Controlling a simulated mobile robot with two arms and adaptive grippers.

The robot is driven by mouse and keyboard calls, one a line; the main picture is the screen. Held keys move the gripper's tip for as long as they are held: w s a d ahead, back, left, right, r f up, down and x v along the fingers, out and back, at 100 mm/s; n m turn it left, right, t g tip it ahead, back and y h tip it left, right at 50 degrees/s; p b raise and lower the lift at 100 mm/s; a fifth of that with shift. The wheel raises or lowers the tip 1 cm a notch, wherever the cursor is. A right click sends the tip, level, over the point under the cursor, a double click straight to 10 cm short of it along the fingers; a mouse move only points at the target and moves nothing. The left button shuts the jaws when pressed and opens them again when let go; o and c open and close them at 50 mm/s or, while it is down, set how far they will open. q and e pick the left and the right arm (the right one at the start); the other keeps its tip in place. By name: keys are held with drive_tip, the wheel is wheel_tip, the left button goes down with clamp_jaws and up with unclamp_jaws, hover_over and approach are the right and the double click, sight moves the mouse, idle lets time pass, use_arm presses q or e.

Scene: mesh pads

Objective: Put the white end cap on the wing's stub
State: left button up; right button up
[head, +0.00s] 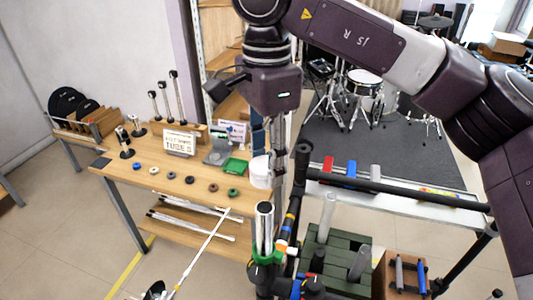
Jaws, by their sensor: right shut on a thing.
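My right gripper (277,165) hangs down in the middle of the head view, with its fingers pointing at the floor. It is shut on the white end cap (260,172), a short white cylinder that shows at the left of the fingers. Part of the cap is hidden behind them. Below the cap, and apart from it, a bright metal stub (264,225) stands upright with a green collar (266,257) around its lower part. I cannot tell for sure that this is the wing's stub. My left gripper is not in view.
A wooden table (130,178) at the left holds several small rings, dark upright posts and a sign (180,143). A black rail (400,190) runs to the right of the gripper. Green slatted crates (345,245) and a brown box (385,275) stand at the lower right.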

sight(266, 206)
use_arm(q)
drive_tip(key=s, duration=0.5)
use_arm(e)
drive_tip(key=shift+s+r, duration=0.2)
drive_tip(key=shift+s, duration=0.2)
drive_tip(key=shift+w+f, duration=0.2)
drive_tip(key=shift+f, duration=0.1)
drive_tip(key=shift+w+f+b, duration=0.1)
drive_tip(key=shift+f+b, duration=0.6)
drive_tip(key=shift+f, duration=0.2)
drive_tip(key=shift+f+b, duration=0.6)
drive_tip(key=shift+f, duration=0.15)
wheel_tip(266, 206, down, 3)
drive_tip(key=shift+b, duration=1.1)
wheel_tip(266, 206, down, 2)
drive_tip(key=shift+f+b, duration=0.1)
drive_tip(key=shift+b, duration=0.7)
drive_tip(key=shift+f+b, duration=0.35)
drive_tip(key=shift+f, duration=0.15)
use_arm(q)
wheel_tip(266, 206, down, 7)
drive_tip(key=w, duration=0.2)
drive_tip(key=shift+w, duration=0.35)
